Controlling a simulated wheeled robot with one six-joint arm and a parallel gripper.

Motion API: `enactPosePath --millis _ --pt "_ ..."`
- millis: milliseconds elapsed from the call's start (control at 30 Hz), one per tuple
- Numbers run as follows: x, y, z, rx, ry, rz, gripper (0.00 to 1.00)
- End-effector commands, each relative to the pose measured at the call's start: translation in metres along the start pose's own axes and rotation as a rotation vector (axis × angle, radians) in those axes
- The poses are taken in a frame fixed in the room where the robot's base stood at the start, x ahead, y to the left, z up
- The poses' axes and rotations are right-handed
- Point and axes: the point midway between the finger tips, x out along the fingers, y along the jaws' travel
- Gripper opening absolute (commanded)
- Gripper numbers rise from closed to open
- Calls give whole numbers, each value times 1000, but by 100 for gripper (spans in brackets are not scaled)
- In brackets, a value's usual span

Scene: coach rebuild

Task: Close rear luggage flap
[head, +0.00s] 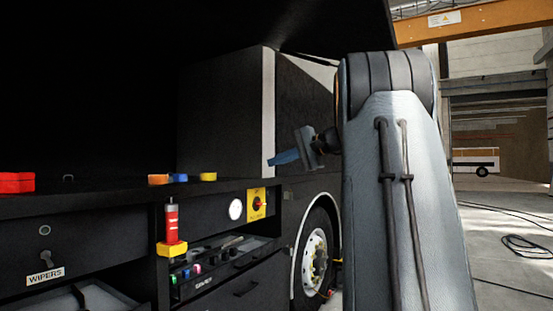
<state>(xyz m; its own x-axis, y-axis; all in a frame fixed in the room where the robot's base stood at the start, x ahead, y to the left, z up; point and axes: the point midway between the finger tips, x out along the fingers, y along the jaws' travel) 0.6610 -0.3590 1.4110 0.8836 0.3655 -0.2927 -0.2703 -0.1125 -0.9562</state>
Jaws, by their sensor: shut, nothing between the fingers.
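The rear luggage flap looks to be the dark panel (335,22) across the top of the head view, raised overhead with the bay beneath it open. Its right edge ends near the orange beam, and most of it is too dark to make out. My gripper (272,160), with blue fingers, is shut and empty. It points left, well below the panel and apart from it, in front of the coach's side near the pale vertical strip. My arm hides part of the coach's side.
Cables (527,243) lie on the otherwise open floor at right.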

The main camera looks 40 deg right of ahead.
Motion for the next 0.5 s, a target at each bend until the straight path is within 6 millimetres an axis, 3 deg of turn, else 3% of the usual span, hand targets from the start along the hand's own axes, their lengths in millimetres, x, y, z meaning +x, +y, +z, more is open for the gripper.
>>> enactPosePath --millis 300,500 --pt "64 -1 2 2 -4 1 0" --pt "92 -1 1 2 -2 2 0"
